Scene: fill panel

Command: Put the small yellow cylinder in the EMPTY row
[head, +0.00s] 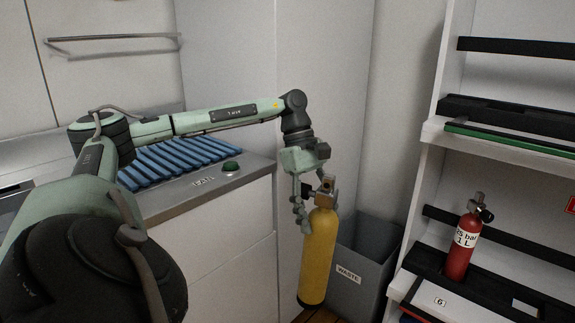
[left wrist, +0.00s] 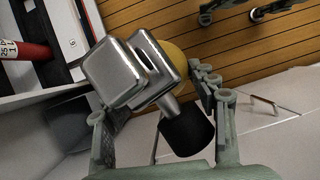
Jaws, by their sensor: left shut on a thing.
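A small yellow cylinder (head: 319,258) with a metal valve on top hangs upright from my left gripper (head: 315,205) in the head view. The gripper is shut on its valve end, and the cylinder is in the air in front of the waste bin. In the left wrist view the metal valve (left wrist: 135,70) and its black knob (left wrist: 187,131) sit between the fingers, with a little of the yellow body behind. An EMPTY row is not identifiable in these frames. My right gripper is not identifiable in view.
A grey waste bin (head: 366,278) stands behind the cylinder. A counter on the left carries a blue ribbed rack (head: 178,158), a green button (head: 230,167) and a label.

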